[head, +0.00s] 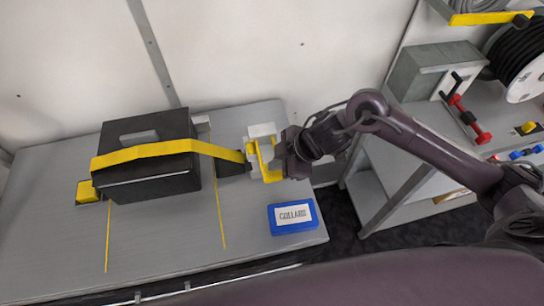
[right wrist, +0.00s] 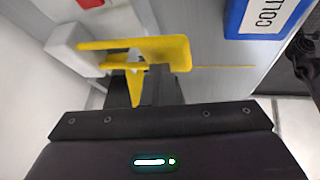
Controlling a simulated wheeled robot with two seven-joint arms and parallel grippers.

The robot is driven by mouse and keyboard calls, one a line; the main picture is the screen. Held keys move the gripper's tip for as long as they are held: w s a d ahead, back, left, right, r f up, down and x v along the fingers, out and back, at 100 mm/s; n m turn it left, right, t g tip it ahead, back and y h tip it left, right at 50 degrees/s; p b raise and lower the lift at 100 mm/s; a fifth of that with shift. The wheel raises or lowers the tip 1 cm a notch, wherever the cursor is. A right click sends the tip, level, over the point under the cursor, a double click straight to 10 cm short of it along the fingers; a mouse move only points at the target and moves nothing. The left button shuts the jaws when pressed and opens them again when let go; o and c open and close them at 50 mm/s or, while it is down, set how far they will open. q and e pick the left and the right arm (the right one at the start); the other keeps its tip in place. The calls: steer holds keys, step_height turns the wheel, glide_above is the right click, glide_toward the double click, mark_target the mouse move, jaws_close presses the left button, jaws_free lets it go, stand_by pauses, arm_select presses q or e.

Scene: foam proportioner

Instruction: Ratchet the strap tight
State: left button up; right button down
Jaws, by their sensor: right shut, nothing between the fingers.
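A yellow strap (head: 150,153) runs over a black case (head: 148,180), from a yellow anchor block (head: 86,191) at the left to a yellow ratchet (head: 266,160) at the right. The stretch right of the case looks straight. My right gripper (head: 284,158) is shut and empty at the ratchet's right side. In the right wrist view the yellow ratchet part (right wrist: 160,50) lies just ahead of my dark fingers (right wrist: 150,90); I cannot tell whether they touch it. The fingertips are partly hidden. My left gripper is not in view.
A blue bin labelled "COLLARS" (head: 293,217) sits at the bench's front right. A pale block (head: 262,131) stands behind the ratchet. Bare bench (head: 165,240) lies in front of the case. A grey cart (head: 420,130) with hose reel (head: 520,60) stands at right.

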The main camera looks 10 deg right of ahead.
steer(key=shift+r, duration=0.1)
steer(key=shift+w+r+p, duration=0.3)
steer(key=shift+r+p, duration=0.5)
steer(key=shift+p, duration=0.05)
steer(key=shift+w+r+p, duration=0.35)
steer(key=shift+r+p, duration=0.5)
steer(key=shift+p, duration=0.05)
steer(key=shift+w+r+p, duration=0.3)
steer(key=shift+r+p, duration=0.5)
steer(key=shift+p, duration=0.05)
steer(key=r+p, duration=0.1)
steer(key=w+r+p, duration=0.1)
steer(key=r+p, duration=0.2)
steer(key=shift+w+r+p, duration=0.35)
stand_by(1.2)
